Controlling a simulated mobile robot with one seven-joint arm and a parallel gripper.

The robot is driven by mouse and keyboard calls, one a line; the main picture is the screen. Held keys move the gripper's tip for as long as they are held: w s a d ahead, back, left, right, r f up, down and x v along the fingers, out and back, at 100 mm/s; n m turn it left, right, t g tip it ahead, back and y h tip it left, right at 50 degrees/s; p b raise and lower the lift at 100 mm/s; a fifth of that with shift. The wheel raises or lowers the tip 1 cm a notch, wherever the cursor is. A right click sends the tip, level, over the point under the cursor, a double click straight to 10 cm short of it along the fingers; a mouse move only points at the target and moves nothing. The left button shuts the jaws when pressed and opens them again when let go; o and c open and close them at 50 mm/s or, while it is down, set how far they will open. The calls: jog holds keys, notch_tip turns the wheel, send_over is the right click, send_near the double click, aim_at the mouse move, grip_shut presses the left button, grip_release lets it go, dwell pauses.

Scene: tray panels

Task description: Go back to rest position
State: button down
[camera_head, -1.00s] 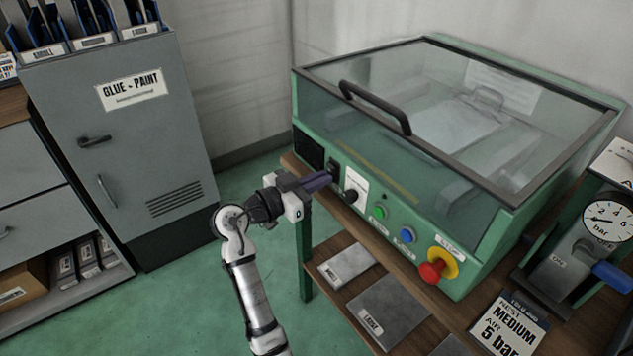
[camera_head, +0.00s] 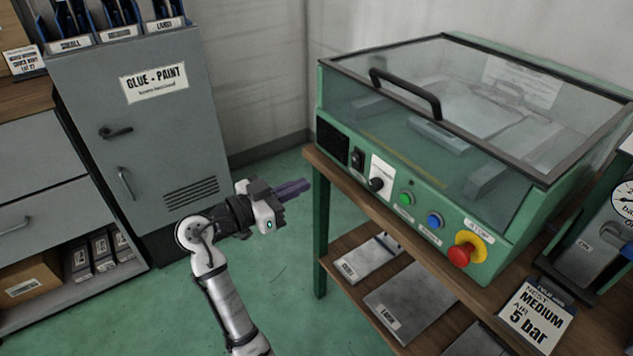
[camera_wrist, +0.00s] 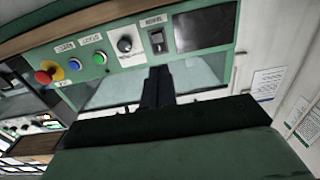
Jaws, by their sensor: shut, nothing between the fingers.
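My gripper (camera_head: 294,188) is shut and empty. In the head view it is held in the air over the green floor, left of the bench and apart from the machine. Its dark fingers point right, toward the bench. In the wrist view the shut fingers (camera_wrist: 158,85) show in the middle, below the machine's control panel (camera_wrist: 118,52). The green machine (camera_head: 330,88) stands on the bench with its clear lid (camera_head: 560,150) down. Its front carries a dark screen, a black switch, a knob, green and blue buttons and a red stop button (camera_head: 459,255).
The wooden bench (camera_head: 345,190) has a lower shelf with grey plates (camera_head: 410,300). A grey cabinet (camera_head: 140,150) stands at the left behind my arm, with blue bins on top. A pressure gauge (camera_head: 625,200) and a "5 bar" card (camera_head: 535,312) are at the right. Open floor (camera_head: 290,270) lies between.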

jog(key=shift+v, duration=0.95)
